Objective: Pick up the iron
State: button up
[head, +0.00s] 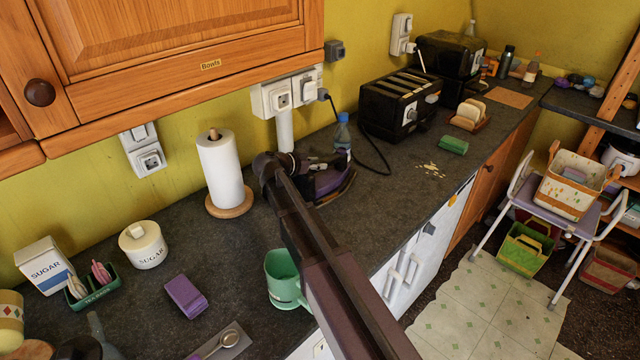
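The iron (332,183), dark with purple parts, sits on the dark worktop near the wall, left of the black toaster. My arm reaches in from the lower right, and its far end is just left of the iron, covering part of it. My gripper (297,170) is a dark shape beside or over the iron's left part. Its fingers do not stand out from the iron, so I cannot tell whether they are open, shut or touching it.
A paper towel roll (222,170) stands left of my arm's end. A blue-capped bottle (343,132) is behind the iron. A green mug (284,280) stands close to my arm. The toaster (398,104) is to the right. A cupboard (180,50) overhangs the worktop.

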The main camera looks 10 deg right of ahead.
grip_shut()
jog(key=shift+r+p, duration=0.25)
jog(key=shift+p, duration=0.05)
jog(key=shift+r+p, duration=1.6)
jog(key=shift+r, duration=0.05)
jog(key=s+a+r+p, duration=0.1)
jog(key=s+a, duration=0.7)
jog(key=s, duration=0.5)
jog(key=shift+s+a+r, duration=0.15)
jog(key=shift+s+a, duration=0.05)
jog(key=shift+s, duration=0.05)
jog(key=shift+r, duration=0.1)
